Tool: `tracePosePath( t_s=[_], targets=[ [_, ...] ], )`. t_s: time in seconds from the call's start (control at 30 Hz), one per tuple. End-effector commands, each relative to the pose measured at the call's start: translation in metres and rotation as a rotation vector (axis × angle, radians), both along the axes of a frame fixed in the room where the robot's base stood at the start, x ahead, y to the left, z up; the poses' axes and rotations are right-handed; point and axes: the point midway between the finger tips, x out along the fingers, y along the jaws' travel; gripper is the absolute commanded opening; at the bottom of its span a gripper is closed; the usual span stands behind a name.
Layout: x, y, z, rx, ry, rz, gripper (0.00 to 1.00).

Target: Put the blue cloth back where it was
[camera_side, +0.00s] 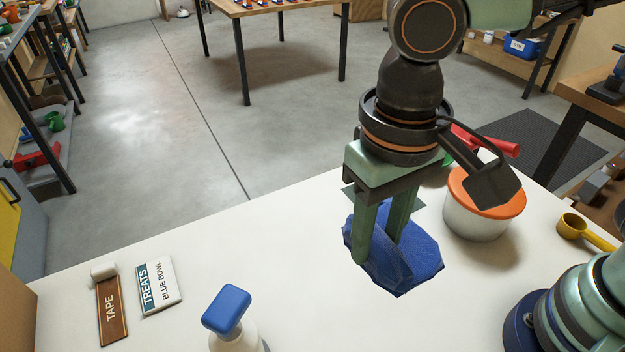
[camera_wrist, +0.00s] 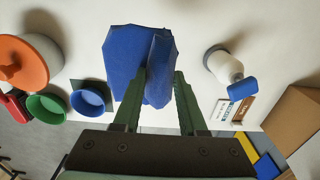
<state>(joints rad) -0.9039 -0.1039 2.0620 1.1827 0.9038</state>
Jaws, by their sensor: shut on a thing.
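The blue cloth (camera_side: 420,259) is a crumpled, folded piece at the middle of the white table in the side view. In the wrist view the cloth (camera_wrist: 124,62) fills the upper middle, with one fold standing between the fingers. My gripper (camera_side: 379,248) points down and is shut on that fold; its green fingers (camera_wrist: 160,82) lie on either side of it. The cloth's lower edge is at or close to the table top; I cannot tell whether it touches. A dark square (camera_side: 417,206) shows behind the fingers, partly hidden.
A white tub with an orange lid (camera_side: 486,193) stands close right of the cloth. A blue-topped bottle (camera_side: 227,310) stands at the front. A yellow scoop (camera_side: 585,232) lies right. Two signs (camera_side: 159,285) lie left. Blue (camera_wrist: 88,101) and green bowls (camera_wrist: 47,107) show in the wrist view.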

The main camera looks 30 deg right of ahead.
Motion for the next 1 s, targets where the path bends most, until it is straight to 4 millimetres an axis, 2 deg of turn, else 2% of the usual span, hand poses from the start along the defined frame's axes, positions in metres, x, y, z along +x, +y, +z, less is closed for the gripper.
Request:
tracePosePath(
  t_s=[0.17, 0.5, 0.7, 1.0],
  targets=[
    [-0.004, 0.001, -0.023, -0.005, 0.004, -0.001, 0.0],
    [-0.004, 0.0, -0.107, -0.009, 0.007, -0.001, 0.0],
    [-0.004, 0.0, -0.147, -0.007, 0.005, -0.001, 0.0],
    [-0.003, 0.001, -0.17, -0.003, 0.002, -0.001, 0.0]
  ],
)
